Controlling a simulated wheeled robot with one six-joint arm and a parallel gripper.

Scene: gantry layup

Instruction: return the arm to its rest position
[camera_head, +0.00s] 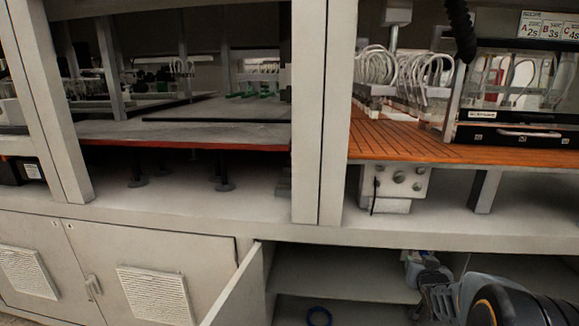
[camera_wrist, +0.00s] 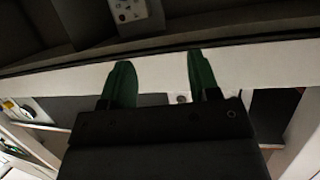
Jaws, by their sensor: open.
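My gripper (camera_wrist: 159,64) shows in the wrist view with its two green fingers apart and nothing between them. A pale horizontal beam or edge (camera_wrist: 240,65) lies behind the fingertips; I cannot tell the distance to it. In the head view my arm is at the lower right, in front of the open cabinet (camera_head: 345,275). The gripper's fingers are not clear there.
The cabinet door (camera_head: 236,292) stands open to the left. A blue ring (camera_head: 319,316) lies low inside the cabinet. Above are a grey bench frame (camera_head: 200,207), an orange slatted deck (camera_head: 400,143) and a control box (camera_head: 395,183). Closed doors (camera_head: 130,270) are at left.

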